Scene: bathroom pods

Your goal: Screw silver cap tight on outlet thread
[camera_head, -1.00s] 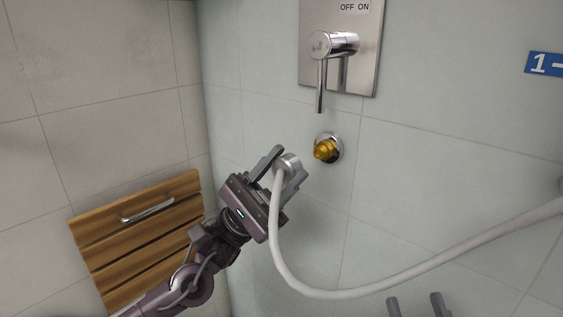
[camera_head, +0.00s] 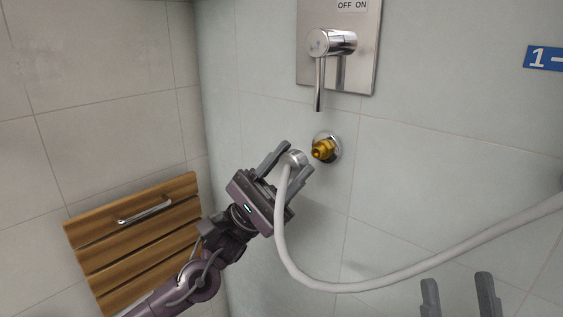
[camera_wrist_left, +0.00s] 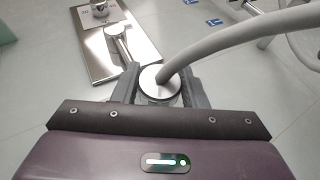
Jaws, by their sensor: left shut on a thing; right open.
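The brass outlet thread (camera_head: 322,150) sticks out of a round chrome flange on the wall, below the lever plate. My left gripper (camera_head: 293,160) is shut on the silver cap (camera_head: 295,158) at the end of the grey hose (camera_head: 283,235). The cap is just left of the outlet and looks apart from it. In the left wrist view the silver cap (camera_wrist_left: 158,84) sits between the two fingers, with the hose rising from it; the outlet is hidden there. My right gripper (camera_head: 458,296) shows only its two spread fingertips at the bottom edge, open and empty.
A steel plate (camera_head: 363,55) with a chrome lever (camera_head: 320,85) hangs above the outlet. A slatted wooden panel (camera_head: 140,235) with a metal handle is on the left wall. The hose loops down and runs off right. A blue sign (camera_head: 545,58) is at upper right.

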